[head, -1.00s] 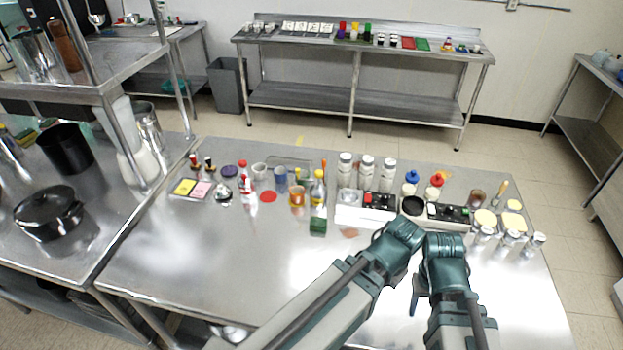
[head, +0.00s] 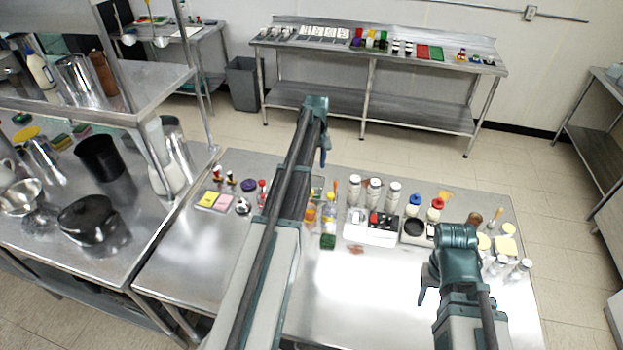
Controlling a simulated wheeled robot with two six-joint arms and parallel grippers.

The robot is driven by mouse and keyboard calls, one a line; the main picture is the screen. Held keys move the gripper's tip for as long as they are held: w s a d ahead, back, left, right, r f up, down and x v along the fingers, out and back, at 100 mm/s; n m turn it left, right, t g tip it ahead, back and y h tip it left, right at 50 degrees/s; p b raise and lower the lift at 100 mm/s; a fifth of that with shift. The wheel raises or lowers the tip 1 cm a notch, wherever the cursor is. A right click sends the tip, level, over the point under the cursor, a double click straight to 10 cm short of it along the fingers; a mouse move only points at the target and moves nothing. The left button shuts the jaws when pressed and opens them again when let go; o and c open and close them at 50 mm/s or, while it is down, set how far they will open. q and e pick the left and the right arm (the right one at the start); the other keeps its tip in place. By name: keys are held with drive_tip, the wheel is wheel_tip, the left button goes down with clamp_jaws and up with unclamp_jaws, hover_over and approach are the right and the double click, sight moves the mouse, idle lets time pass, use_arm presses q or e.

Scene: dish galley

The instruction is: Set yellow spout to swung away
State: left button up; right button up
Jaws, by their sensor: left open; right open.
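I cannot make out a clear yellow spout. Yellow things in the head view are a yellow card (head: 209,198) beside a pink card (head: 223,202) at the table's left, and a small yellow-topped bottle (head: 329,212) near the middle. My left gripper (head: 323,154) is open, raised in front of the table's back edge in the picture; its arm covers part of the table's middle-left. My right gripper (head: 423,294) is open, over the right front of the table and apart from the objects. Neither holds anything.
White-capped shakers (head: 374,191), a white tray with a red switch (head: 371,232) and several jars (head: 500,262) crowd the table's back and right. A shelf unit with a black pot (head: 87,220) stands at left. The front of the metal table (head: 385,300) is mostly clear.

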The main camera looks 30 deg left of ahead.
sight(312, 191)
use_arm(q)
drive_tip(key=shift+n, duration=0.3)
drive_tip(key=f+b, duration=0.4)
drive_tip(key=a+f+b, duration=0.1)
drive_tip(key=f+b, duration=0.8)
drive_tip(key=shift+w+a+f+b, duration=0.2)
drive_tip(key=shift+a+b, duration=0.2)
drive_tip(key=shift+r, duration=0.1)
clamp_jaws()
idle(1.0)
